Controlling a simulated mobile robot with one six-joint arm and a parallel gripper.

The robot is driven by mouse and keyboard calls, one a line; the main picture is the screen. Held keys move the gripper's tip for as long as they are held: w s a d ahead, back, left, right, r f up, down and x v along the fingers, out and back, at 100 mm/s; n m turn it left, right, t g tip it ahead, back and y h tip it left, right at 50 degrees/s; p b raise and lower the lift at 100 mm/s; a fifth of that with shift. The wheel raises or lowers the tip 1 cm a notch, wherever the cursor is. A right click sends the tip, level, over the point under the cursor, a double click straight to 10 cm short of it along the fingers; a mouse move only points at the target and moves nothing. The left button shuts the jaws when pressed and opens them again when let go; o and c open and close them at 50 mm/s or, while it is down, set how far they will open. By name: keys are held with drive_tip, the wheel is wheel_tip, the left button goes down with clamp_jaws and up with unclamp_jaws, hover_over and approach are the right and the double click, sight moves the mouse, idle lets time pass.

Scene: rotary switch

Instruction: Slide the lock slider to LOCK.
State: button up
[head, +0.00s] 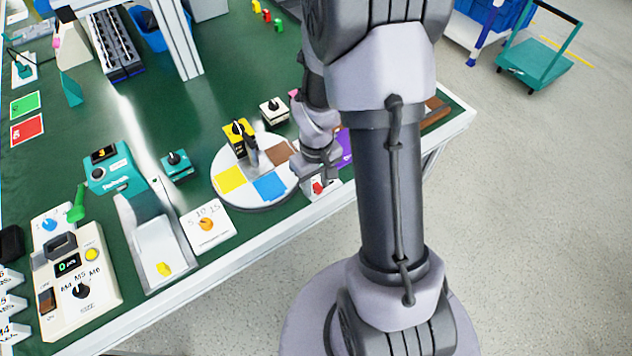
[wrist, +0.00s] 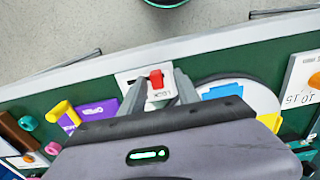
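The red lock slider (wrist: 156,79) stands on a white plate (wrist: 128,76) near the table's front edge. The plate carries the print "LOCK", partly covered by my gripper. My gripper (wrist: 159,82) is open, with one finger on each side of the slider in the wrist view. I cannot tell whether either finger touches it. In the head view the red slider (head: 318,187) shows just below my gripper (head: 320,168), and most of its plate is hidden.
A round turntable (head: 222,158) with coloured patches lies left of the slider. A purple block (wrist: 97,112) and a yellow part (wrist: 66,113) lie on its other side.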

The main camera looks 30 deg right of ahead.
sight(316, 187)
wheel_tip(316, 187, up, 17)
drive_tip(key=p, duration=0.7)
drive_tip(key=shift+r+p, duration=0.2)
drive_tip(key=shift+p, duration=0.15)
